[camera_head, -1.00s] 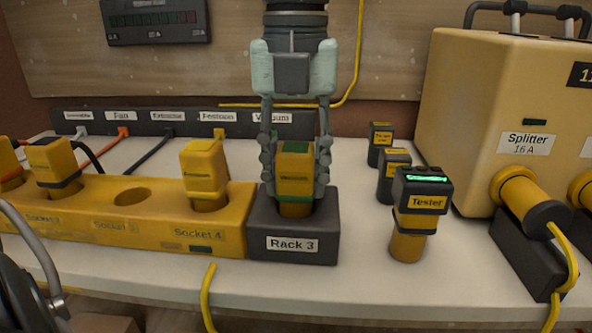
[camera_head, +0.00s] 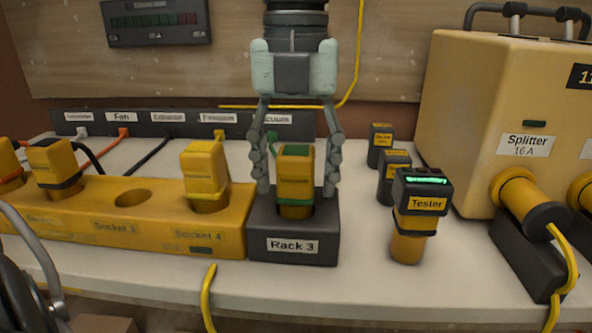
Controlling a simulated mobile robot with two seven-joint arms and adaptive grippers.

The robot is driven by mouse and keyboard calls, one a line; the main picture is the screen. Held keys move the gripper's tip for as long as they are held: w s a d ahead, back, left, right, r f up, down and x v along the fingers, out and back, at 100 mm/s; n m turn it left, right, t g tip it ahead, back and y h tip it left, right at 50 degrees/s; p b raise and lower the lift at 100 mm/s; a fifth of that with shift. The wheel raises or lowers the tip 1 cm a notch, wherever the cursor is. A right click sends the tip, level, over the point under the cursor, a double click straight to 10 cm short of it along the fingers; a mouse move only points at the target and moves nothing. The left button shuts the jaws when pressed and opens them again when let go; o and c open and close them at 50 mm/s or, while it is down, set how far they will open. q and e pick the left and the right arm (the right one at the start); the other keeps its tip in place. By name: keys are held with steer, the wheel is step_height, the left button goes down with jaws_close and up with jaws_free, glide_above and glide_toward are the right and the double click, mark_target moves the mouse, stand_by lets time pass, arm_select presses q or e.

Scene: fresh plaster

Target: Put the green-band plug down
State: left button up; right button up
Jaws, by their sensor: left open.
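The gripper is open and holds nothing. The plug's lower end is hidden inside the rack. My right gripper does not show as a gripper in this view.
A yellow socket strip (camera_head: 120,228) with plugs and an empty hole is left of the rack. A tester (camera_head: 420,215) and two small dark-and-yellow blocks (camera_head: 380,145) stand to the right. The splitter box (camera_head: 500,110) is at far right. Bare table lies between rack and tester.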

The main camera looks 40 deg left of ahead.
arm_select(q)
step_height(320, 180, up, 11)
steer(key=shift+r+p, duration=0.1)
steer(key=shift+p, duration=0.25)
steer(key=shift+r, duration=0.35)
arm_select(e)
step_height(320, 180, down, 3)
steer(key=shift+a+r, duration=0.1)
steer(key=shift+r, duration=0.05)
arm_select(q)
steer(key=shift+w+f, duration=0.1)
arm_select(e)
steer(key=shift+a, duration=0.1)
